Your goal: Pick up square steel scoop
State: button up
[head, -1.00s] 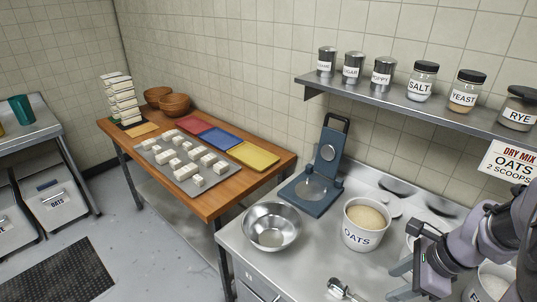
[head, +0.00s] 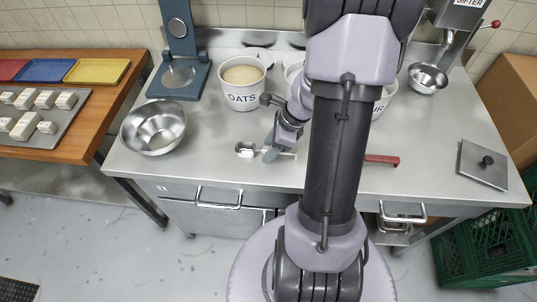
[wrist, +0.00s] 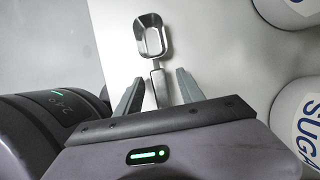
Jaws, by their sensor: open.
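The steel scoop (head: 244,150) lies on the steel bench near its front edge, between the mixing bowl and my arm. In the wrist view its squarish bowl (wrist: 150,38) points away from me and its handle runs back toward my palm. My gripper (head: 268,150) is low over the bench at the scoop. In the wrist view the jaws of my gripper (wrist: 160,74) are open, one on each side of the handle, with gaps on both sides. The handle's rear end is hidden by my gripper body.
A steel bowl (head: 154,128) stands left on the bench. Part of a flour tub (head: 384,104) shows behind my arm. A red handle (head: 382,160) and a square lid (head: 482,165) lie right.

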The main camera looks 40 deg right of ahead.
jog(key=shift+w+a+f, duration=0.1)
jog(key=shift+w+f, duration=0.05)
jog(key=shift+f, duration=0.25)
jog(key=shift+r, duration=0.1)
grip_shut()
